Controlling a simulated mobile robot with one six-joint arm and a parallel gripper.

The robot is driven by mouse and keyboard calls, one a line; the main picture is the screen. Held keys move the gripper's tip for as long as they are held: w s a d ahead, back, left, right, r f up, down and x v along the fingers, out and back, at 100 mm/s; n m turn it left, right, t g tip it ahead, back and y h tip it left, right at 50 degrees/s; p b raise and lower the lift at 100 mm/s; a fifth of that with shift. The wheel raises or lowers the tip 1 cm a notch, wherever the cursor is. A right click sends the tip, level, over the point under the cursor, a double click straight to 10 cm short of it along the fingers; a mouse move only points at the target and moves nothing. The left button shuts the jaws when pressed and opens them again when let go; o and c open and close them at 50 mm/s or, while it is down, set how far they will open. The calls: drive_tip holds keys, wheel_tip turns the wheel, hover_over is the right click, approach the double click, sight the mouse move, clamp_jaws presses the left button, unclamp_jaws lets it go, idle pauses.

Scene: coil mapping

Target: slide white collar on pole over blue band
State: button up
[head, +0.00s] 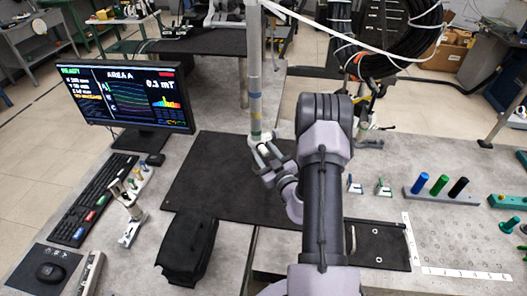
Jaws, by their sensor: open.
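A pale upright pole (254,60) comes down from the top of the head view, left of my arm. It carries small coloured bands, including a yellowish-green one and bluish ones near its lower end. A whitish ring-like piece, apparently the white collar (254,140), shows at the lower end of the pole, just above my gripper (264,155). My gripper is open, its fingers close to the pole's lower end. I cannot tell whether they touch the collar. The exact fit of collar and blue band is too small to make out.
A monitor (125,90) and keyboard (92,200) stand at left. A black bag (187,250) lies in front of the dark mat (210,185). A rack with blue, green and black cylinders (440,195) stands at right. White cables and a black coil hang at upper right.

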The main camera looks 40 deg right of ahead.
drive_tip(key=shift+w+d, duration=0.1)
drive_tip(key=shift+w, duration=0.3)
clamp_jaws()
idle(1.2)
